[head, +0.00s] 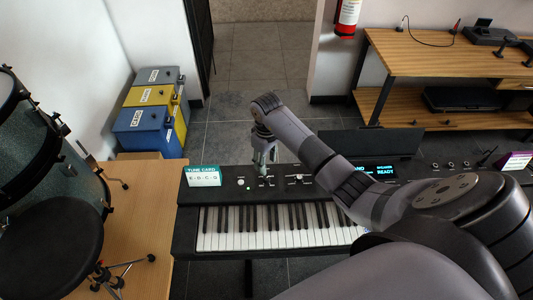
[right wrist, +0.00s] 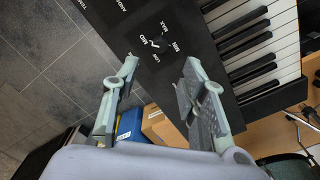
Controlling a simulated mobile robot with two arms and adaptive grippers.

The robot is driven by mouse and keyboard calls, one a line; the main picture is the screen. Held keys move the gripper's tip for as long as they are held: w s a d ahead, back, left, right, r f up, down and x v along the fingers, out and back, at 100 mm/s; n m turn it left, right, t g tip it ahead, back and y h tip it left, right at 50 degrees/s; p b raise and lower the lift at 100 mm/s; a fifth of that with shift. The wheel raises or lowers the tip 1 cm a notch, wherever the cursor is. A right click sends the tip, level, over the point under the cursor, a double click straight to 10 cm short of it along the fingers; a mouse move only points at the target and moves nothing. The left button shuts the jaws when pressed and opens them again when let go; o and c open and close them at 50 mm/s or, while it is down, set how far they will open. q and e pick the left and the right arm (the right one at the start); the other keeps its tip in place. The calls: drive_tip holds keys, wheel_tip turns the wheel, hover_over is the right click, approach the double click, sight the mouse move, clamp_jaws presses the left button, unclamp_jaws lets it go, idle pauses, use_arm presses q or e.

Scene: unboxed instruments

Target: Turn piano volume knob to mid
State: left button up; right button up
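The piano (head: 190,215) is a dark keyboard with a control panel behind its white and black keys. In the right wrist view a small dark knob (right wrist: 154,44) with a white mark sits on the panel, ringed by printed labels that seem to read LOW, MID, MIN and MAX. Which label the mark points at is too small to tell. My right gripper (head: 264,168) hangs over the left part of the panel. In the wrist view its two fingers (right wrist: 161,65) are apart and empty, with the knob beyond their tips, roughly between them. My left gripper is out of view.
A teal card (head: 203,176) stands on the panel's left end. A lit display (head: 380,171) and a dark upright panel (head: 370,143) are to the right. Drums (head: 45,160) stand at left, stacked boxes (head: 148,130) behind. A wooden shelf (head: 430,55) is at back right.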

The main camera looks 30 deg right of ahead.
drive_tip(key=shift+r, duration=1.6)
